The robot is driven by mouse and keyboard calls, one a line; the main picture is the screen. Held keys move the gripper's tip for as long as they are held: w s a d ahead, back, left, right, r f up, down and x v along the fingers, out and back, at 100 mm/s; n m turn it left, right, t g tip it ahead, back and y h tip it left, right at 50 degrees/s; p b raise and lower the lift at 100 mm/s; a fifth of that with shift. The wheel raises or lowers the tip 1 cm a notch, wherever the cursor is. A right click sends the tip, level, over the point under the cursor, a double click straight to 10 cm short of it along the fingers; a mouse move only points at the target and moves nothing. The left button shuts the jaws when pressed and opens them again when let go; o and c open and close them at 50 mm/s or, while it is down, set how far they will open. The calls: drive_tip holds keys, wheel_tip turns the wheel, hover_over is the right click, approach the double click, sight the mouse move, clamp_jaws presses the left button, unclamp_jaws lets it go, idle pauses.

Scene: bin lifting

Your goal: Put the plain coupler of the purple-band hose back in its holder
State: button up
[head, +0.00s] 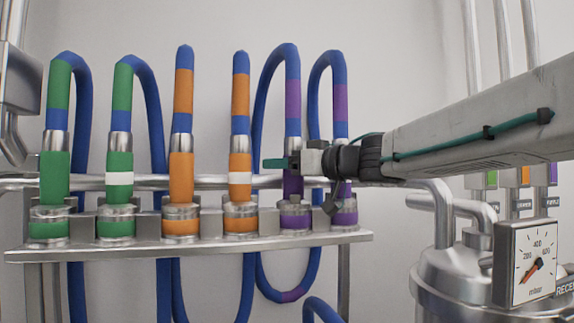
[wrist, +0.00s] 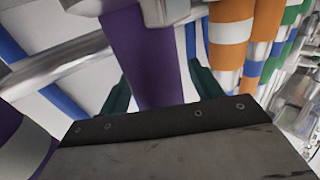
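The plain purple coupler (head: 292,187) stands upright in its holder (head: 295,213), near the right end of the metal rack. Its blue hose with a purple band (head: 292,100) loops up above it. My gripper (head: 278,163) reaches in from the right at the coupler's upper part and partly hides it. In the wrist view the coupler (wrist: 148,55) lies between the two green fingers (wrist: 162,90), with narrow gaps seeming to show beside it, so the gripper looks open around it. The white-banded purple coupler (wrist: 22,155) shows at the wrist view's lower left; my gripper partly hides it in the head view.
The rack (head: 190,247) also holds green couplers (head: 55,178) and orange couplers (head: 181,180), plain and white-banded. A horizontal pipe (head: 88,182) runs behind. At right stand a metal vessel (head: 440,275), a gauge (head: 533,262) and colour-labelled ports. Hose loops hang below the rack.

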drive_tip(key=v, duration=0.7)
drive_tip(key=shift+s+d, duration=0.25)
drive_tip(key=shift+d, duration=0.1)
